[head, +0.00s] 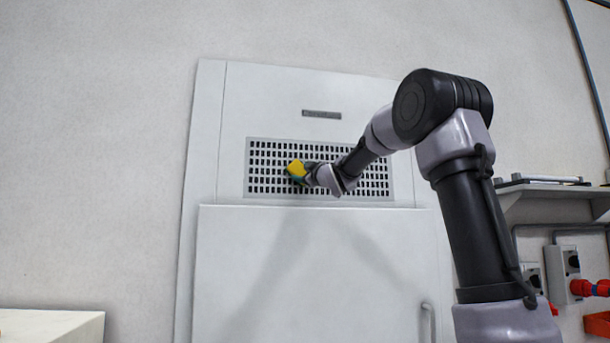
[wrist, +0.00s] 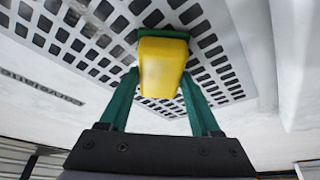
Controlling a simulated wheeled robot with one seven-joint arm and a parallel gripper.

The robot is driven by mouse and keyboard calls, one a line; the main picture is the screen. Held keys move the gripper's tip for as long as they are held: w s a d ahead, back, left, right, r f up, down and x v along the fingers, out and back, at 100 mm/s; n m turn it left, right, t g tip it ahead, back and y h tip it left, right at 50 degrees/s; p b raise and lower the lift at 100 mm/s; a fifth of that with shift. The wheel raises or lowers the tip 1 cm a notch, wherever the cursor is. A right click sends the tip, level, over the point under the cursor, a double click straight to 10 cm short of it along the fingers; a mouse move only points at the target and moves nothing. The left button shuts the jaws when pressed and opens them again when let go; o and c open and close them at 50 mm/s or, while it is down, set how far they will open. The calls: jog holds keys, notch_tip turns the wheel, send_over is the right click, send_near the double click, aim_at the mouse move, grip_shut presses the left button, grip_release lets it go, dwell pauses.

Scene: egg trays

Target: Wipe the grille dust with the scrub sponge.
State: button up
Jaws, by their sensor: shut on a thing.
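The scrub sponge (head: 297,168) is yellow with a green side and is at the left-middle of the grille in the head view. My gripper (head: 304,175) is shut on it. In the wrist view the sponge (wrist: 163,66) sits between the green fingers of my gripper (wrist: 161,80), with its green side toward the grille. The grille (head: 262,190) is a grey panel with rows of dark slots, set in a white cabinet. It fills the upper part of the wrist view (wrist: 75,32). Contact between sponge and grille cannot be told for sure. I cannot make out dust on the visible slots.
Below the grille is a cabinet door (head: 300,270) that stands out slightly, with a handle (head: 428,320) at right. A nameplate (head: 321,115) is above the grille. A wall shelf (head: 550,190) and red plugs (head: 585,288) are at right. A white surface (head: 50,325) is at lower left.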

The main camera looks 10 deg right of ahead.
jog(key=shift+w+d+r, duration=0.1)
jog(key=shift+r, duration=0.55)
jog(key=d, duration=1.7)
jog(key=shift+d, duration=0.25)
dwell(0.6)
jog(key=shift+s, duration=2.95)
jog(key=shift+s, duration=0.1)
jog(key=s, duration=0.2)
jog(key=shift+s, duration=0.4)
